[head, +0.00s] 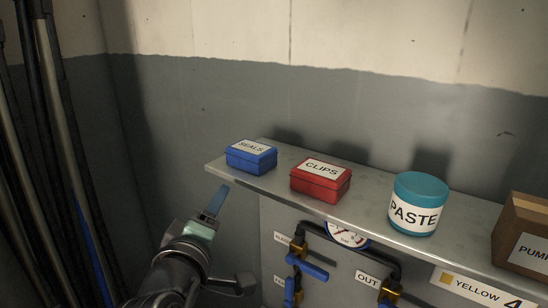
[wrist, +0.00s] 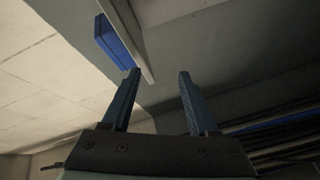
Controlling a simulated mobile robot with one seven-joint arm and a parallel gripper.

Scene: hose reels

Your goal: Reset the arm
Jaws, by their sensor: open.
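My gripper (head: 217,200) is at the lower left of the head view, in front of and a little below the left end of the metal shelf (head: 270,187). In the wrist view my gripper (wrist: 159,75) shows two blue-grey fingers spread apart with nothing between them. The blue SEALS box (head: 250,160) sits on the shelf's left end, up and to the right of the fingers and apart from them. It also shows in the wrist view as a blue block (wrist: 114,42) at the upper left, beyond the left finger.
A red CLIPS box (head: 320,184), a teal PASTE jar (head: 419,189) and a cardboard PUMP box (head: 524,236) stand along the shelf. Below it are a gauge (head: 347,236), pipes and blue-handled valves (head: 307,266). Dark hoses (head: 42,120) hang at the left. The wall above is bare.

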